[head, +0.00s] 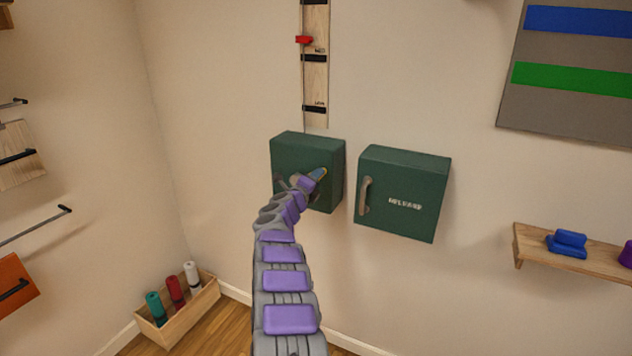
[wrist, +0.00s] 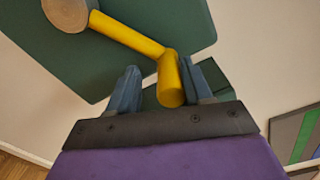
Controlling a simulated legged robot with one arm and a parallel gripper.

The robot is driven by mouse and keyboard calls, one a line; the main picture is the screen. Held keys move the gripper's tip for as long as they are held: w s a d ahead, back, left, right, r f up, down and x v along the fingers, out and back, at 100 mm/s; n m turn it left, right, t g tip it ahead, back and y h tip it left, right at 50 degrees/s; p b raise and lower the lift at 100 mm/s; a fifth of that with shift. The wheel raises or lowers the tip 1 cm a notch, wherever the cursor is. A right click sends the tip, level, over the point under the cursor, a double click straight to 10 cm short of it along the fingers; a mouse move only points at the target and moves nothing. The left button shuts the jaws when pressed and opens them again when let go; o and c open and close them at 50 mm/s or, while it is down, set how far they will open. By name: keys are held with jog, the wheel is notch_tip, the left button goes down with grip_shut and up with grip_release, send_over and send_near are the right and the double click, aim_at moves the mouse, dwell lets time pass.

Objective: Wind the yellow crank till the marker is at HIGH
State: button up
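The yellow crank (wrist: 130,35) is on the left green box (head: 285,150). In the wrist view its arm runs from a round wooden hub (wrist: 68,12) down right to a yellow handle (wrist: 171,82). My gripper (wrist: 170,88) has its fingers on either side of the handle, with a gap showing at the left finger; the right finger looks close to it. In the head view my gripper (head: 315,177) is at the box front and largely hides the crank. The red marker (head: 304,40) is on the wooden scale (head: 315,80), just above the middle label; the scale's top is cut off.
A second green box (head: 405,165) with a grey handle is to the right. A wooden shelf (head: 570,250) holds blue items. A wooden bin (head: 180,310) with several rolls stands on the floor at left. Rails (head: 35,226) stick out from the left wall.

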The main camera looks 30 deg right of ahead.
jog(key=shift+o, duration=0.4)
jog(key=shift+d, duration=0.15)
jog(key=shift+v, duration=0.8)
jog(key=p+v, duration=0.1)
jog(key=v, duration=1.5)
jog(key=shift+w+f, duration=0.1)
